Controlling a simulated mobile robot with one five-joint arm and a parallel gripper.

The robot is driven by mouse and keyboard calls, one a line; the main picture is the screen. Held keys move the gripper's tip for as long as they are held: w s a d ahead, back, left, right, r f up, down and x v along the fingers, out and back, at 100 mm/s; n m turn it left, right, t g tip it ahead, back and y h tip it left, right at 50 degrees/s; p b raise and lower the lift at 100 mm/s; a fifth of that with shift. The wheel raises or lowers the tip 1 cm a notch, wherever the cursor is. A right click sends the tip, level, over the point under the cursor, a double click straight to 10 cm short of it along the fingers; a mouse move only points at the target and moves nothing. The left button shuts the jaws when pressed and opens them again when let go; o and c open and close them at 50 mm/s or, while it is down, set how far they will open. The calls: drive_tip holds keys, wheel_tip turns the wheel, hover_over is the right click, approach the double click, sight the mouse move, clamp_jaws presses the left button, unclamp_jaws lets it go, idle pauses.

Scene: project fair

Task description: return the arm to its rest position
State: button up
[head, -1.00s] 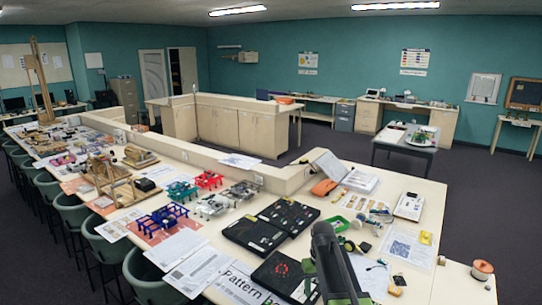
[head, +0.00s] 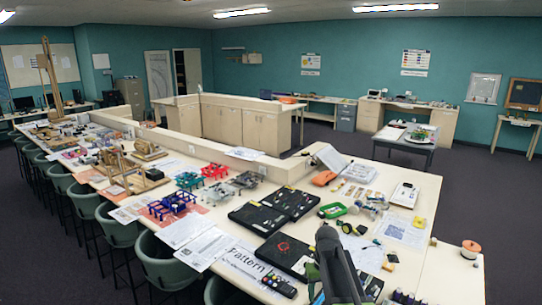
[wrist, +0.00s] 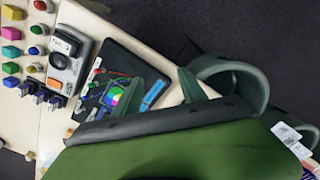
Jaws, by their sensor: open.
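My arm (head: 336,262) rises at the bottom middle of the head view, a dark grey link with a green part at its left side. It stands in front of the near end of the long table (head: 415,262). In the wrist view my gripper (wrist: 135,95) shows as green, pointed finger parts above a broad green body with a dark edge. The fingers are apart and nothing is seen held between them. Below the gripper in the wrist view lie a black tray (wrist: 125,72) with wires and a colour disc, and the table edge.
A grey device (wrist: 70,62) and several coloured blocks lie left of the tray in the wrist view. A dark green chair (wrist: 235,80) stands beside the table. Open black cases (head: 285,252) and printed sheets lie left of my arm. Dark floor is clear at the right (head: 510,220).

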drive_tip(key=s+f+m+b, duration=0.2)
drive_tip(key=s+f+b, duration=1)
drive_tip(key=s+f, duration=0.1)
drive_tip(key=shift+s, duration=0.7)
